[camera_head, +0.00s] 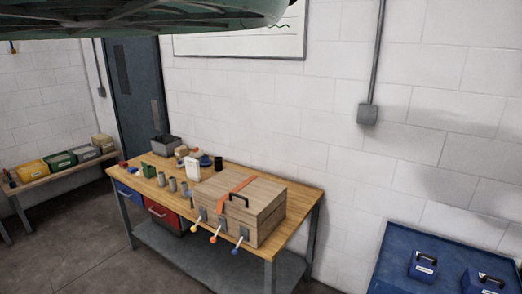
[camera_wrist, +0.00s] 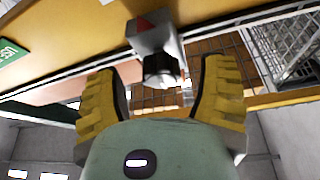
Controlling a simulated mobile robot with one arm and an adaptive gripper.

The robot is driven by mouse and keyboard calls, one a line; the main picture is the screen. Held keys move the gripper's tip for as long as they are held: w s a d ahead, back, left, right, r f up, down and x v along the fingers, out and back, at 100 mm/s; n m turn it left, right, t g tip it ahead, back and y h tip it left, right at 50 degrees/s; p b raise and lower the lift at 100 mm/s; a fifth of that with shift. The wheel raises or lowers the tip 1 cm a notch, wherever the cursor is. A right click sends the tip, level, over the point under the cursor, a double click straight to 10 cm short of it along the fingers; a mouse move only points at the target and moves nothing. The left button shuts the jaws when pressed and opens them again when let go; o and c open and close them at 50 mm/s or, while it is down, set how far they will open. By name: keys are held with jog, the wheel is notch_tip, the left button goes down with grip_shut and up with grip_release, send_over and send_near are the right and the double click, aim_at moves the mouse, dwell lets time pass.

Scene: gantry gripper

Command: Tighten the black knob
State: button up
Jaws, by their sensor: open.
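My gripper (camera_wrist: 165,95) shows in the wrist view with two yellow ridged fingers spread wide apart and nothing held between them. Behind the gap between the fingers, a grey block with a dark, rounded end (camera_wrist: 160,70) hangs from an orange-yellow beam. I cannot tell whether this is the black knob or whether it is apart from the fingers. No black knob can be clearly made out in the head view. My gripper is not in the head view.
The box stands on a wooden workbench (camera_head: 300,189) with cups, a grey bin (camera_head: 166,145) and small items. A blue surface with blue cases (camera_head: 423,265) is at lower right. A shelf with coloured boxes (camera_head: 31,170) is at left. Floor between shelf and bench is clear.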

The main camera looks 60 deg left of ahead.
jog(key=shift+w+d+r, duration=0.25)
jog(key=shift+d+r, duration=0.05)
jog(key=shift+d, duration=0.15)
jog(key=shift+o, duration=0.3)
jog(key=c, duration=1.2)
jog(key=shift+c, duration=0.2)
